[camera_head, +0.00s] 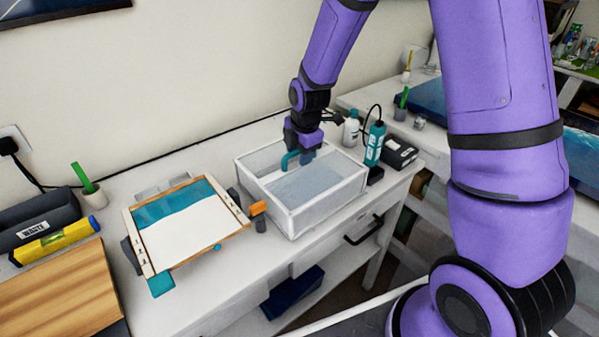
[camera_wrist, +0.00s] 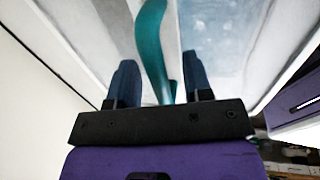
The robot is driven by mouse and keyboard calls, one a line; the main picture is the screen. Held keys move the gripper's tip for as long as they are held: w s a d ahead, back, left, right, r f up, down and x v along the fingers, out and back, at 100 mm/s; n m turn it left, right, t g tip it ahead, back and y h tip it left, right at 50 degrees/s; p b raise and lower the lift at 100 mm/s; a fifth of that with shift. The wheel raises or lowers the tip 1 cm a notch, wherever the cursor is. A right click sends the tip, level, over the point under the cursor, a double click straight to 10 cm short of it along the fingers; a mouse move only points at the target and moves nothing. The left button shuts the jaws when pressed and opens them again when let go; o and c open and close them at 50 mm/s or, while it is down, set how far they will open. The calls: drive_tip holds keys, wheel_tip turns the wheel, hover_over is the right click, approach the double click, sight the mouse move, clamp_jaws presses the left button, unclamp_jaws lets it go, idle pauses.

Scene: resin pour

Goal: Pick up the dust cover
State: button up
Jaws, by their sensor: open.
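The dust cover (camera_head: 326,207) is a clear box with white edges and a teal handle (camera_head: 289,160) on top. It stands on the white table. My gripper (camera_head: 303,156) is at the handle from above. In the wrist view my gripper (camera_wrist: 160,78) is open, its two dark blue fingers apart. The handle's lower end is hidden behind the gripper body.
A wooden-framed panel (camera_head: 140,257) with an orange-handled clamp (camera_head: 258,208) lies left of the cover. A teal bottle (camera_head: 375,144), a white bottle (camera_head: 351,130) and a black box (camera_head: 399,153) stand close on its right. The wall is behind.

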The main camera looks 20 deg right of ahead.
clamp_jaws()
drive_tip(key=shift+r, duration=0.1)
idle(0.3)
wheel_tip(320, 180, up, 28)
idle(0.5)
